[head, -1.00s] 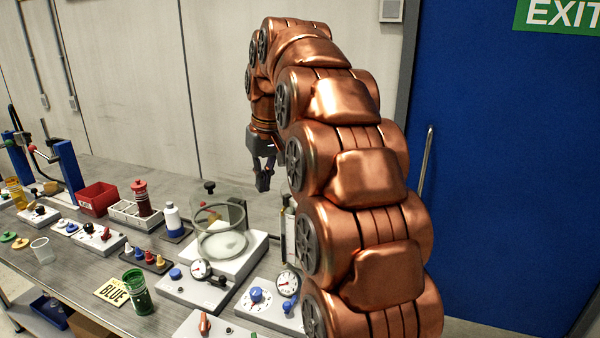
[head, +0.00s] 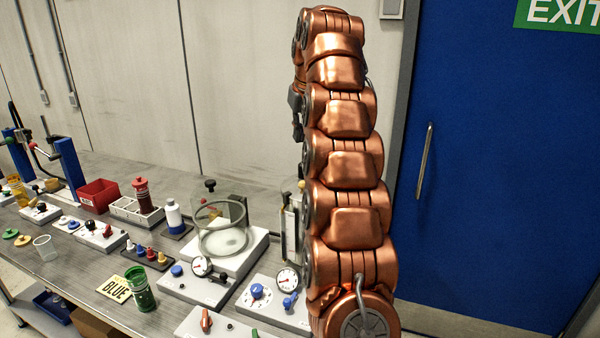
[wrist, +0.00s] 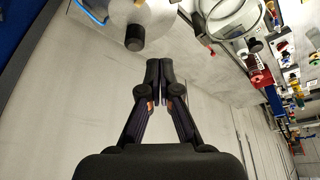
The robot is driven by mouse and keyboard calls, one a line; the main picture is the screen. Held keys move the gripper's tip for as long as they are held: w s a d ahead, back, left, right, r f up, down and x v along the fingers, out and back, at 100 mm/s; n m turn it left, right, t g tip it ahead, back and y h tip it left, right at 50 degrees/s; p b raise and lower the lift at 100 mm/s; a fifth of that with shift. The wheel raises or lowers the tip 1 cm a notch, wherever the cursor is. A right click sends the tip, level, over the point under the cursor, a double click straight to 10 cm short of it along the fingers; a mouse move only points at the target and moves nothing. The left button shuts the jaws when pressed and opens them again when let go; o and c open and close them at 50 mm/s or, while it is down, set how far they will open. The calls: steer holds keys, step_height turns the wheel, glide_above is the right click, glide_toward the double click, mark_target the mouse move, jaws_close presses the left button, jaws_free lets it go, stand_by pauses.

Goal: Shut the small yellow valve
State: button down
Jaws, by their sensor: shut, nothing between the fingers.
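I cannot pick out the small yellow valve with certainty. A small yellowish piece (head: 52,185) shows beside the blue-posted stand at the far left of the head view, too small to tell if it is a valve. My gripper (head: 297,132) hangs high above the bench near the back wall, partly hidden by my arm. In the wrist view my gripper (wrist: 159,68) has its two dark fingers together with nothing between them. It touches nothing.
A glass vessel (head: 222,230) stands mid-bench, with gauges and a blue dial (head: 257,291) in front. My arm hides the bench's right end. A blue door (head: 490,190) is at right.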

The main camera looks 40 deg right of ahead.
steer(key=shift+b+x, duration=0.4)
steer(key=shift+x, duration=4.5)
steer(key=shift+s+a+f+p, duration=0.2)
steer(key=shift+s+f, duration=0.1)
steer(key=shift+s, duration=0.3)
steer(key=shift+s+a+f+p, duration=0.1)
steer(key=shift+s+f+p, duration=0.15)
steer(key=shift+s, duration=0.35)
steer(key=shift+s+a+f+p, duration=0.15)
steer(key=shift+s+f, duration=0.15)
steer(key=shift+s, duration=0.25)
